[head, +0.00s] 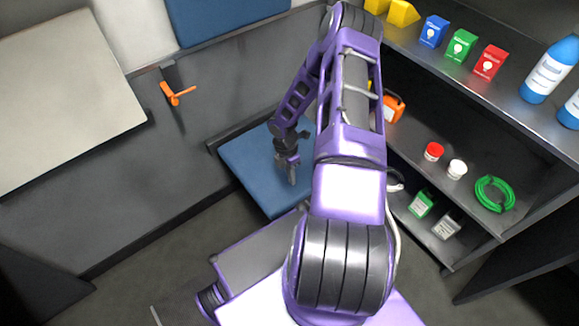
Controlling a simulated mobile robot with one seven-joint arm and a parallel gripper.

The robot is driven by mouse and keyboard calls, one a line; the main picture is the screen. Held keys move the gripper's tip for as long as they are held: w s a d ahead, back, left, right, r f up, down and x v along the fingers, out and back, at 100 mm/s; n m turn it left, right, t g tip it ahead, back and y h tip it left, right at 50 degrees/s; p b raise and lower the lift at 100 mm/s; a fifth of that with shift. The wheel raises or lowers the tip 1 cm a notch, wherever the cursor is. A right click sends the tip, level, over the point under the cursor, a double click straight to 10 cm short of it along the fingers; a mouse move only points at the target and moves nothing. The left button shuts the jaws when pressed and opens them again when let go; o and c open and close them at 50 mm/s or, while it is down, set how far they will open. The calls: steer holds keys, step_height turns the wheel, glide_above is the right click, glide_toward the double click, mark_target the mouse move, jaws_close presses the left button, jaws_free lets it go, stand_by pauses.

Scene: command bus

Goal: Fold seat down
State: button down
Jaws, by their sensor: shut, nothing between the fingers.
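A blue seat pad (246,163) lies level, extending out from the dark grey wall panel in the middle of the view. My arm partly covers its right side. A blue backrest panel (215,18) is on the wall above it. My gripper (292,181) is shut and empty, pointing down over the right part of the seat. I cannot tell whether its fingertips touch the pad.
Shelves on the right hold coloured boxes (461,45), bottles (550,68), small jars (434,152) and a green hose coil (494,194). An orange latch (176,94) is on the left wall, near a pale panel (65,85). The floor at lower left is clear.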

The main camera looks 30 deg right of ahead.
mark_target(296, 200)
steer(key=shift+s+f, duration=0.2)
steer(key=shift+f, duration=0.8)
steer(key=f+b, duration=0.2)
steer(key=s+f+b, duration=0.1)
steer(key=f+b, duration=0.1)
steer(key=f, duration=0.1)
steer(key=f+b, duration=0.2)
steer(key=shift+s+d+f, duration=0.1)
steer(key=shift+s+f, duration=0.5)
steer(key=shift+f, duration=0.1)
steer(key=shift+b, duration=0.35)
steer(key=shift+w+r+p, duration=0.15)
steer(key=shift+r+p, duration=0.35)
steer(key=shift+r, duration=0.1)
step_height(296, 200, up, 14)
steer(key=p, duration=0.3)
steer(key=shift+w+p, duration=0.15)
steer(key=shift+p, duration=0.2)
